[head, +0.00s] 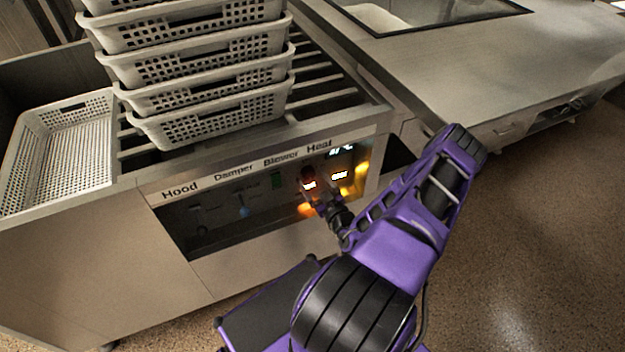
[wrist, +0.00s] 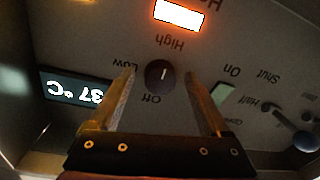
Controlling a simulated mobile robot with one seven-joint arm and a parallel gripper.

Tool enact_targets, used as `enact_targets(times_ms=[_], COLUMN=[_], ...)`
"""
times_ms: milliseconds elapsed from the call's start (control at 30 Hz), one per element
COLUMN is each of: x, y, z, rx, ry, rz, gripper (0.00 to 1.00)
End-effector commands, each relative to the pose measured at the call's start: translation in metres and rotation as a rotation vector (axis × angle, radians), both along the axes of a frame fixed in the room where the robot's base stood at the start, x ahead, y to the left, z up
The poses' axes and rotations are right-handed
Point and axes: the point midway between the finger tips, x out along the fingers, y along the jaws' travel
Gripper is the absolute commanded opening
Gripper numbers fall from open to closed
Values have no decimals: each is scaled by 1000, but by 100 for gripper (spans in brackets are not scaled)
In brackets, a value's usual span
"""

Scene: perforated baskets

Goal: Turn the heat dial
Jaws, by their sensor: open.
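The heat dial (wrist: 158,75) is a round dark knob with a light pointer line, with the words High, Low and Off around it. The picture is upside down in the wrist view. My gripper (wrist: 168,80) is open, with one finger on each side of the dial and a visible gap to it. In the head view my gripper (head: 318,196) is at the right part of the control panel (head: 222,215), under the Heat label (head: 319,146). The dial is hard to make out there. I cannot tell how far the fingertips are from the panel face.
A lit display reading 37 °C (wrist: 75,90) and a glowing indicator (wrist: 180,14) are near the dial. A green switch (wrist: 222,94) and a lever knob (wrist: 304,141) are to the right. Stacked white baskets (head: 208,117) stand on the slatted top above the panel.

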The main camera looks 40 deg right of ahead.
Motion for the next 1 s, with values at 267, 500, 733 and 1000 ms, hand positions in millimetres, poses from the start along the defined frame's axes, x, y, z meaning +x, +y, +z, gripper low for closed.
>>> enact_targets(times_ms=[267, 500, 733, 1000], x=[1, 1, 1, 1], y=[0, 0, 0, 0], z=[0, 0, 0, 0], rx=[0, 0, 0, -25], ry=[0, 0, 0, 7], rz=[1, 1, 1, 1], gripper=[80, 37, 0, 0])
